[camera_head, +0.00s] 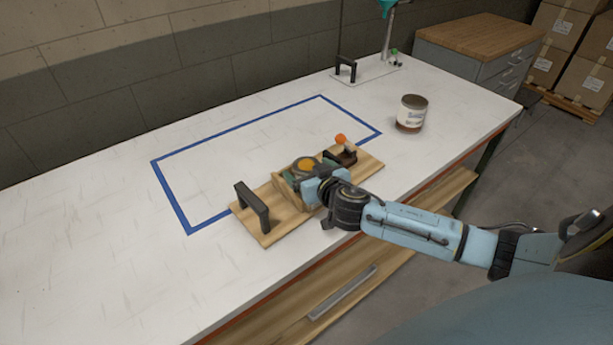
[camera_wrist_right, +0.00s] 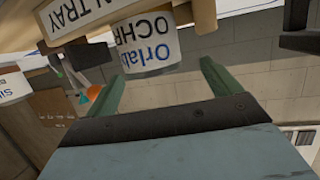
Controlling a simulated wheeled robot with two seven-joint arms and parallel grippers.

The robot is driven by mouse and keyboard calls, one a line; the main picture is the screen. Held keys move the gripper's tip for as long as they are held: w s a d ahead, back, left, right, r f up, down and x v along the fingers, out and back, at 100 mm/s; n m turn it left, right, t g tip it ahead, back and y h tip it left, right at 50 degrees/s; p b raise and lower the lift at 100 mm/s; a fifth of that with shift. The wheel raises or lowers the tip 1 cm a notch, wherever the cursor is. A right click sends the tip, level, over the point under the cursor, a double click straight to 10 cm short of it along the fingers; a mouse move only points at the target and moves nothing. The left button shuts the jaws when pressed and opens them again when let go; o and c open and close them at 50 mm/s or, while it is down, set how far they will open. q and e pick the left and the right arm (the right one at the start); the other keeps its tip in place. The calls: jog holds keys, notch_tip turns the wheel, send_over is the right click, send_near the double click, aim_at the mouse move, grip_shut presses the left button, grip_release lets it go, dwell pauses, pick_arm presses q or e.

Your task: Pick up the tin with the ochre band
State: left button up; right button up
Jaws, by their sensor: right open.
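The ochre tin (camera_head: 306,163) stands in the middle of a wooden tray (camera_head: 268,226), its ochre top showing in the head view. In the right wrist view the tin's white label (camera_wrist_right: 148,50) appears upside down and reads "Orlab OCHR". The wooden tray also shows there (camera_wrist_right: 205,18), with "TRAY" partly readable. My right gripper (camera_head: 302,177) is at the tin, on the tray's near side. In the right wrist view my right gripper (camera_wrist_right: 162,74) has its green fingers spread, with the tin between and just beyond their tips. My left gripper is not in view.
The tray has a dark handle (camera_head: 252,208) and a small orange-topped thing (camera_head: 341,139). A second tin with a reddish-brown band (camera_head: 411,114) stands to the right. A blue tape rectangle (camera_head: 238,127) marks the white bench; its inside is mostly clear.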

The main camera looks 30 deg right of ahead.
aim_at(304, 161)
jog(key=shift+d+x, duration=0.15)
jog(key=shift+x, duration=1.15)
jog(key=shift+d+x, duration=0.2)
jog(key=shift+x, duration=1.15)
jog(key=shift+s+f, duration=0.1)
jog(key=shift+f, duration=0.05)
jog(key=shift+c, duration=0.4)
jog(key=c, duration=1.1)
